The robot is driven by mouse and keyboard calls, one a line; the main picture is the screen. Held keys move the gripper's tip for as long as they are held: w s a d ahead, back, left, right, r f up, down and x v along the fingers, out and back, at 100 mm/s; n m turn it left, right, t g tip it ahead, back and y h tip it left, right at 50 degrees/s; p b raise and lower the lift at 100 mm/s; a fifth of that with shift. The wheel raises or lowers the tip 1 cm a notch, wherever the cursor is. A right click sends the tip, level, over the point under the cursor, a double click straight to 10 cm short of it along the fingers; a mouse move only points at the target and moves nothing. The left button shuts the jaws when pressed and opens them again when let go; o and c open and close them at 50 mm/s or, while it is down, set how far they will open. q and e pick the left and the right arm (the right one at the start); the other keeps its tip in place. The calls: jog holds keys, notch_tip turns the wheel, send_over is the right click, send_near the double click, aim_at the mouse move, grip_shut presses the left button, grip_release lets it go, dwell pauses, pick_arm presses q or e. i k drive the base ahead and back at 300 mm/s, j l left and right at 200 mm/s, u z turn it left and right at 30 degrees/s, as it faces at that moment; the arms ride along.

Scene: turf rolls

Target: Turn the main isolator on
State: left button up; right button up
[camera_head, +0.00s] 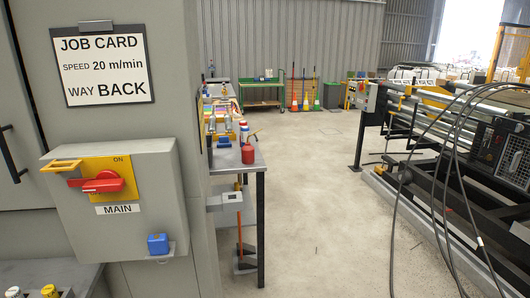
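The main isolator is a grey box (148,205) on the cabinet front at the left. It has a yellow plate (122,164) with "ON" at its top and a "MAIN" label (117,209) below. Its red rotary handle (103,184) lies about horizontal, pointing left, not up at "ON". A yellow loop-like piece (62,165) sticks out at the box's upper left. A blue padlock-like block (158,244) sits on a small ledge at the box's lower right. Neither of my grippers is in view.
A job card (103,63) reading "SPEED 20 m/min, WAY BACK" hangs above the box. A grey surface with yellow-topped and white items (48,291) is at the lower left. A cluttered bench (236,159) stands right of the cabinet. Cables and a machine frame (440,200) fill the right; the middle floor is clear.

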aim_at(107, 181)
jog(key=j+u, duration=0.15)
jog(key=u, duration=0.3)
jog(key=j+u, duration=0.2)
jog(key=u, duration=0.3)
